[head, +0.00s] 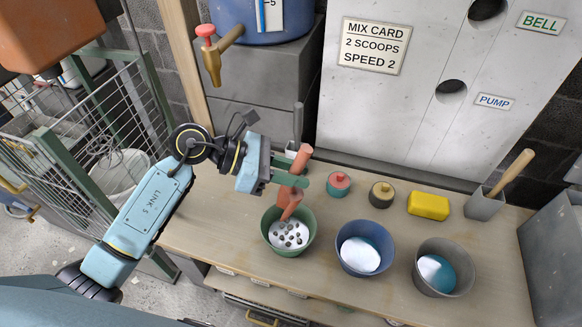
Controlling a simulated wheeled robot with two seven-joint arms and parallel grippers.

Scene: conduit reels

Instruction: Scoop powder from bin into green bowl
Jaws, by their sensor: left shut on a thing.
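My left gripper (297,178) is shut on an orange-brown tool (300,157) with a long handle, held tilted. The tool's lower end reaches down to the green bowl (270,243), over its far rim. The green bowl stands on the bench and holds white powder (281,228) with several small grey lumps in it. Whether the tool carries powder cannot be told. No bin is clearly identifiable. My right gripper is not in view.
A blue barrel (270,25) with a tap stands behind. A wire cage (110,110) is left.

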